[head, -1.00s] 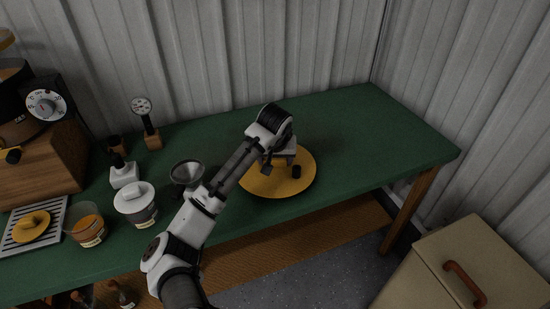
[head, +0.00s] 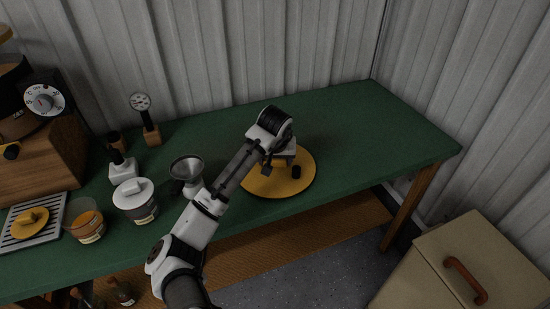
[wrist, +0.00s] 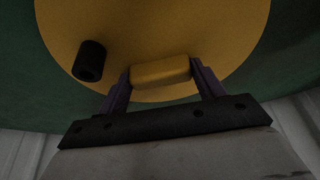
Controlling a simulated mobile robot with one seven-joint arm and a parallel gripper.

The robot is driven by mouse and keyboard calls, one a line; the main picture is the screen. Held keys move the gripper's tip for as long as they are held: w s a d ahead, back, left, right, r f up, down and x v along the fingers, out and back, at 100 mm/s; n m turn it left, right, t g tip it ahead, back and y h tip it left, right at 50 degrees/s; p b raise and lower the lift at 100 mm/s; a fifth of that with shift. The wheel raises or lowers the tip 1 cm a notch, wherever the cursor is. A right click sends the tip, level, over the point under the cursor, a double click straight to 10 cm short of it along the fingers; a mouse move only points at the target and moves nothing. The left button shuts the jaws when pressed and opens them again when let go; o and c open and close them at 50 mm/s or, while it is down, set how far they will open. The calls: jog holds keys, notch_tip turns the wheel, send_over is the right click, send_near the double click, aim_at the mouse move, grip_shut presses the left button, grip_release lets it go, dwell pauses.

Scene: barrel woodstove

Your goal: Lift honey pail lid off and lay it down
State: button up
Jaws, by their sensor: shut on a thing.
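A large round yellow lid (head: 262,184) is on the green bench, right of the middle. No pail shows under it, and I cannot tell whether it touches the bench. A raised yellow block handle (wrist: 160,70) and a short black cylinder (wrist: 89,61) stand on its top. My gripper (head: 283,164) is over the lid and points down. In the wrist view its two fingers are on either side of the handle, shut on it. In the head view my wrist hides part of the lid and most of the handle.
A metal funnel (head: 187,170), a white-lidded jar (head: 134,198), an amber jar (head: 86,224) and a slatted tray (head: 48,232) with a small yellow knobbed disc (head: 31,220) stand left. The green bench (head: 375,130) is clear right of the lid. A beige cabinet (head: 485,255) stands front right.

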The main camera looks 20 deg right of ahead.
jog(key=o, duration=1.6)
jog(key=shift+c, duration=0.2)
